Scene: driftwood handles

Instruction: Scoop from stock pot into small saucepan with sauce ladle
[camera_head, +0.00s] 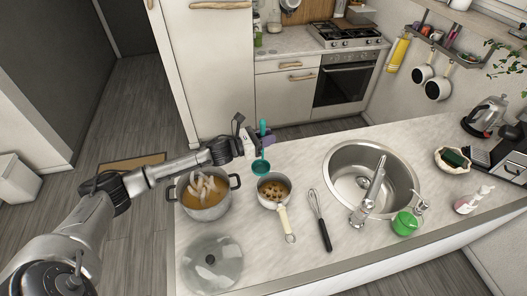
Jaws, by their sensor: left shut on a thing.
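The stock pot (222,205), a grey metal pot with two dark handles, stands on the counter at the left. It holds orange-brown liquid with pale pieces. The small saucepan (282,207), with a cream handle pointing toward the front, stands just right of it and holds brown contents with round lumps. My left gripper (256,140) is shut on the teal sauce ladle (261,168), which hangs with its handle up. The ladle's bowl shows just behind the saucepan's far rim, apart from the stock pot. I cannot tell what is in the bowl. My right gripper is not in view.
A glass lid (211,262) lies in front of the stock pot. A whisk (319,218) lies right of the saucepan, before the sink (344,160) and faucet (370,190). A green-topped container (405,223) stands right of the faucet. The counter behind the saucepan is mostly clear.

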